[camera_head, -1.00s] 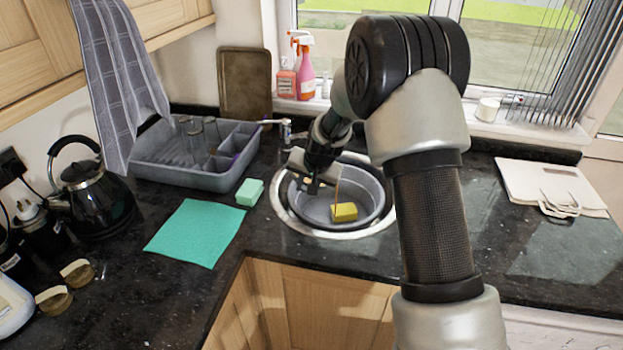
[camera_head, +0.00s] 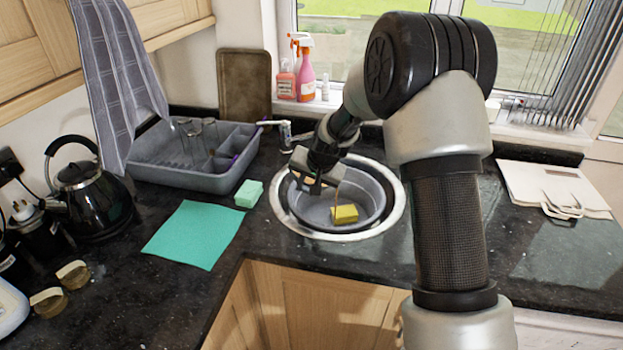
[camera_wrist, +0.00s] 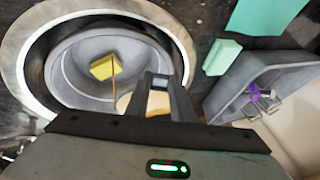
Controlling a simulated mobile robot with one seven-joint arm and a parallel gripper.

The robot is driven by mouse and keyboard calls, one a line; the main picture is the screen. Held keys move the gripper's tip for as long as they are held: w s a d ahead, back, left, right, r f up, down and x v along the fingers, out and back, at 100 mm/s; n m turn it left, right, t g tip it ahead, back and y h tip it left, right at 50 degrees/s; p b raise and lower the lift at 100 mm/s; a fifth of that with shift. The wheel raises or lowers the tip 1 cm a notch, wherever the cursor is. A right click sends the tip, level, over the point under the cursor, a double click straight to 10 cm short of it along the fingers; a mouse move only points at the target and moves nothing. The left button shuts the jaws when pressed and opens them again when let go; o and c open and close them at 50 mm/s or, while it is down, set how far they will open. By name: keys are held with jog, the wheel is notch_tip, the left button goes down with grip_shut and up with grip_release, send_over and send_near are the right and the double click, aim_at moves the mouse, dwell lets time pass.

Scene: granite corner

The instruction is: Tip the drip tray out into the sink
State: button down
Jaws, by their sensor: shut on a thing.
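My gripper (camera_head: 314,178) is over the left part of the round sink (camera_head: 399,213), tilted down. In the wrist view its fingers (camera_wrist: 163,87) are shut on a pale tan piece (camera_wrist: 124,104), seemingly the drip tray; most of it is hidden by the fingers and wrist. A thin brown stream (camera_wrist: 113,76) runs between it and the yellow sponge's side of the sink; it shows in the head view too (camera_head: 337,192). A grey bowl (camera_head: 372,200) sits inside the sink, with the yellow sponge (camera_head: 345,214) in it.
A grey dish rack (camera_head: 185,178) stands left of the sink, near the tap (camera_head: 285,134). A mint sponge (camera_head: 249,194) and a teal cloth (camera_head: 195,234) lie beside it. A black kettle (camera_head: 95,205) is far left. A white board (camera_head: 550,188) lies right; counter beside it is clear.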

jog(key=shift+d+b, duration=0.1)
jog(key=shift+b, duration=0.6)
jog(key=shift+s+d+r+y+b, duration=0.15)
jog(key=shift+r+y+b, duration=0.4)
jog(key=shift+b, duration=1.6)
jog(key=shift+d+f+t+y+b, duration=0.15)
jog(key=shift+t+y+b, duration=0.15)
jog(key=shift+b, duration=0.2)
dwell(0.3)
jog(key=shift+s+d+r+m+t+y+b, duration=0.15)
jog(key=shift+r+y+b, duration=0.25)
jog(key=shift+b, duration=1.65)
jog(key=shift+w+d+r+m+t+y+b, duration=0.1)
jog(key=shift+d+r+m+t+y+b, duration=0.25)
jog(key=shift+b, duration=1.65)
dwell(0.3)
